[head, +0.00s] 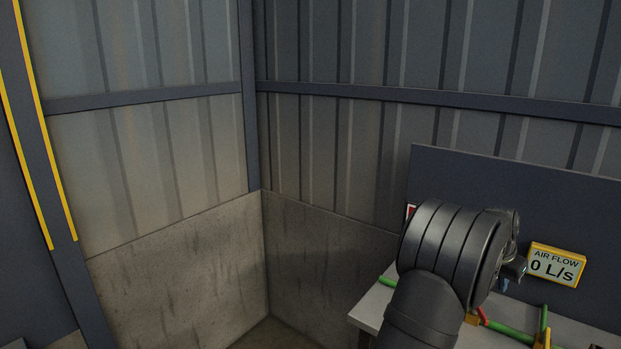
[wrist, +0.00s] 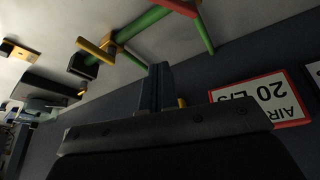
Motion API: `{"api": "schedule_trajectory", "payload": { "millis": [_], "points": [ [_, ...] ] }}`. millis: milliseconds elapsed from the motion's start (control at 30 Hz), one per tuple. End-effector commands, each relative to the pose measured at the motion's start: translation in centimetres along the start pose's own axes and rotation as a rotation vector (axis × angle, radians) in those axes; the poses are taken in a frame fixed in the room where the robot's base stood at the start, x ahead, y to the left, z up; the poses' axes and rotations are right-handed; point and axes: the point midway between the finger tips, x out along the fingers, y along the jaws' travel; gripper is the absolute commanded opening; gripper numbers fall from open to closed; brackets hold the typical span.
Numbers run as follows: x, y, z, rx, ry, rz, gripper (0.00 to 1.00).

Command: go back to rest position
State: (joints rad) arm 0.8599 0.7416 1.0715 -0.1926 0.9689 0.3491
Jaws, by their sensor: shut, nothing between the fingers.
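My gripper shows in the wrist view (wrist: 158,88), its two dark blue-grey fingers together with nothing held between them. It points over a light bench top (wrist: 165,55), beside green pipes, and appears clear of them. In the head view, my dark arm rises at the lower right in front of the bench (head: 371,309). Its wrist hides most of the gripper there.
Green pipes (head: 511,329) with yellow handles run along the bench. A yellow-framed sign reading 0 L/s (head: 556,264) is on the dark back panel (head: 460,180). A red-framed sign reading 20 L/s (wrist: 262,97) shows upside down in the wrist view. Left of the bench is clear.

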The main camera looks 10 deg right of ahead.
Motion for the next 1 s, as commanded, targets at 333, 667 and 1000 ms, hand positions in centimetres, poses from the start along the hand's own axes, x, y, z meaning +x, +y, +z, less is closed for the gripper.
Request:
{"api": "schedule_trajectory", "payload": {
  "millis": [333,667,1000],
  "points": [
    [-1.0,0.4,3.1,-0.258,0.084,-0.01,0.0],
    [-2.0,0.7,6.7,-0.505,0.164,-0.012,0.0],
    [-2.9,0.9,10.2,-0.726,0.24,-0.007,0.0]
  ]
}}
